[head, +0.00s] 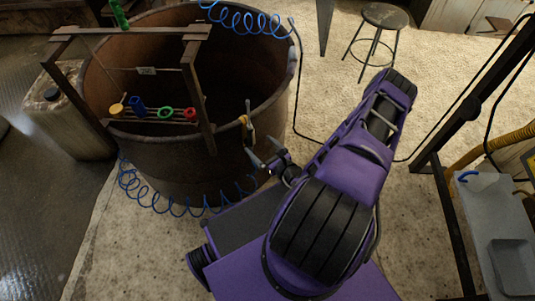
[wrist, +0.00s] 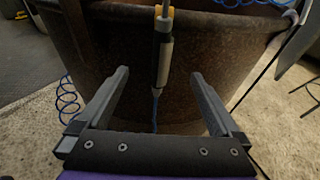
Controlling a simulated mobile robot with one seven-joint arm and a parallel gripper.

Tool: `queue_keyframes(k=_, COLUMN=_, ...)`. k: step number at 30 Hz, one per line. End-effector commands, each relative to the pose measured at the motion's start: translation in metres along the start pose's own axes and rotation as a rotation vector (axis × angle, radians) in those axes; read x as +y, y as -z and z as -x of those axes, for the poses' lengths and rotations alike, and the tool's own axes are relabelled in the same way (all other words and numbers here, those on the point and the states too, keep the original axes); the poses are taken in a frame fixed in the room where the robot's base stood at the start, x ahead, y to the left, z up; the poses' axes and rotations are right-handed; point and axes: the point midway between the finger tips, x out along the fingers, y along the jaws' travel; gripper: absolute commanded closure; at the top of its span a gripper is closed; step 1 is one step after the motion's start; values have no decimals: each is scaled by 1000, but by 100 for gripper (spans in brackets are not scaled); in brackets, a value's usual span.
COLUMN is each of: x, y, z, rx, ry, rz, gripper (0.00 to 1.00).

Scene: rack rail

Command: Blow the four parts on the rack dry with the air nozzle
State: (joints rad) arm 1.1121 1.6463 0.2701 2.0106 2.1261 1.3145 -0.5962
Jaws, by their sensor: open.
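Several parts sit in a row on a rack (head: 203,92) over a big rusty tub (head: 270,75): a yellow one (head: 117,109), a blue one (head: 138,103), a green ring (head: 166,113) and a red one (head: 190,114). The air nozzle (wrist: 163,60) hangs upright at the tub's near rim, with a blue hose below it. It also shows small in the head view (head: 246,128). My gripper (head: 264,151) is open and empty, just outside the tub. In the wrist view its fingers lie either side of the nozzle's lower body, apart from it.
A coiled blue hose (head: 150,203) hangs along the tub's near side, and another coil (head: 245,20) is at the back. A canister (head: 68,120) stands left, a stool (head: 383,18) at the back right and a grey sink (head: 495,215) at the right. Floor between tub and stool is clear.

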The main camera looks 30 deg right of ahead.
Motion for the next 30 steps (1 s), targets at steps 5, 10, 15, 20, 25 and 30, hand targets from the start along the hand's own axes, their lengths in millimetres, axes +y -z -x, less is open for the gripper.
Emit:
queue_keyframes(k=5, x=1, y=2, z=-28, rx=-2, ry=-3, rz=2, gripper=0)
queue_keyframes(k=10, x=1, y=1, z=-50, rx=-1, ry=-3, rz=2, gripper=0)
queue_keyframes(k=15, x=0, y=1, z=-63, rx=-1, ry=-2, rz=1, gripper=0)
queue_keyframes(k=20, x=0, y=0, z=-67, rx=0, ry=-2, rz=0, gripper=0)
queue_keyframes(k=25, x=0, y=0, z=-67, rx=0, ry=-1, rz=0, gripper=0)
queue_keyframes(k=30, x=0, y=0, z=-67, rx=0, ry=-1, rz=0, gripper=18)
